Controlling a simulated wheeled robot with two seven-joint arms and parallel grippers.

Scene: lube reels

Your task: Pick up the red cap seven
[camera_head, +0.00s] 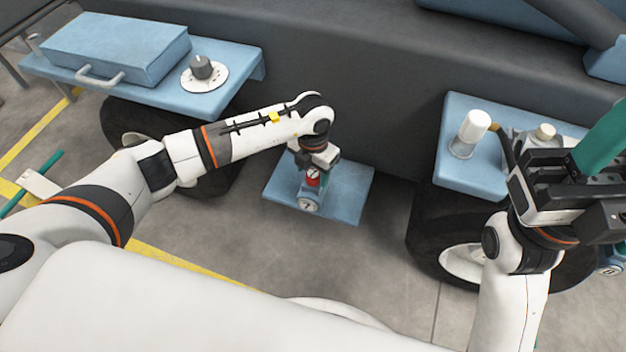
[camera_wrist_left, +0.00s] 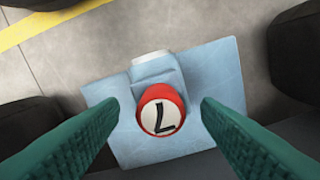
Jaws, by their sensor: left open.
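The red cap seven (camera_wrist_left: 161,109) has a white top with a black 7 and sits on a blue-grey fitting (camera_wrist_left: 158,72). In the head view the cap (camera_head: 313,177) shows small, just under my left gripper (camera_head: 316,170). In the left wrist view my open left gripper (camera_wrist_left: 160,112) has one green finger on each side of the cap, with a gap on both sides. The cap is between the fingers in the picture; its depth relative to the tips is hard to tell. My right gripper (camera_head: 601,143) is at the right edge, partly cut off, with a green finger showing.
The fitting stands on a low blue plate (camera_head: 347,193). A blue shelf (camera_head: 225,97) with a blue case (camera_head: 118,47) and a dark knob (camera_head: 202,67) is at left. A blue shelf (camera_head: 455,174) at right carries a white-capped cylinder (camera_head: 471,133). Dark wheels flank the plate.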

